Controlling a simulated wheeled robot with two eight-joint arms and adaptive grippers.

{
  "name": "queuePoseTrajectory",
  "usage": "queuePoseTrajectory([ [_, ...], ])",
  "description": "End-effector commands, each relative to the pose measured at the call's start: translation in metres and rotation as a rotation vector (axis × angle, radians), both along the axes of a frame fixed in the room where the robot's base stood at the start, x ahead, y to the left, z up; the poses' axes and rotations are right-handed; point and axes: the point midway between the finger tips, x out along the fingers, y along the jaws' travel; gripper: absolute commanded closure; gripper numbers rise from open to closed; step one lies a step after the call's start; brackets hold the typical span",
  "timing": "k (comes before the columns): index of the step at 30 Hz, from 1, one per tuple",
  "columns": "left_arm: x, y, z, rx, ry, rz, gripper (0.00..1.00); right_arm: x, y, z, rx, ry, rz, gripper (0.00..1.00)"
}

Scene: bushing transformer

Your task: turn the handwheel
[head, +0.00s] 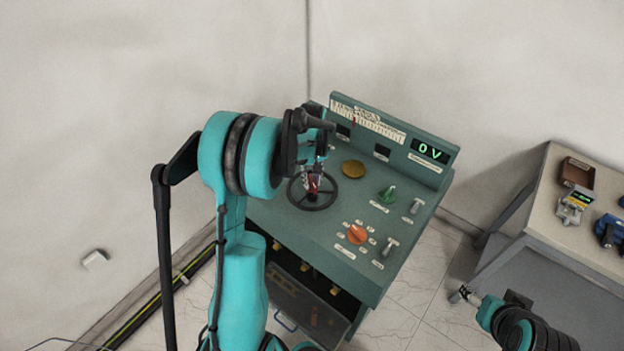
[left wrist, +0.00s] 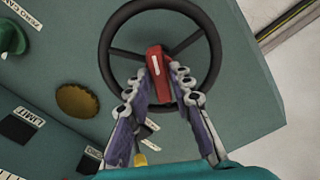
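The black handwheel (head: 329,204) lies on the sloping top of the green control console, with a red block with a white mark at its centre. In the left wrist view the wheel's rim (left wrist: 107,42) and spokes surround this red block (left wrist: 160,82). My left gripper (head: 313,183) is over the wheel's centre; in the left wrist view its fingertips (left wrist: 162,80) close in on both sides of the red block and appear to touch it. My right gripper (head: 466,294) is at the lower right, away from the console; its fingers are too small to judge.
The console (head: 285,224) also carries an orange knob (head: 357,235), a green knob (head: 388,195), a brass disc (head: 353,169), switches and a display (head: 430,151) reading 0 V. A grey table (head: 538,217) with tools stands at right. Floor lies between them.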

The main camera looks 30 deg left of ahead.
Motion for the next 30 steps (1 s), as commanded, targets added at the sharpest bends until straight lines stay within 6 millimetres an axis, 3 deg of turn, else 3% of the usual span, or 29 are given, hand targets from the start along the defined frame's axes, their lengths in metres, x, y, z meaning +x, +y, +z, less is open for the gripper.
queuePoseTrajectory([
  [17,0.000,0.000,0.000,0.000,0.000,-0.072,1.00,0.000,0.000,-0.004,0.000,0.000,0.000,0.36],
  [30,0.000,0.000,-0.001,0.000,0.000,-0.431,1.00,0.000,0.000,-0.016,0.000,0.000,0.000,0.36],
])
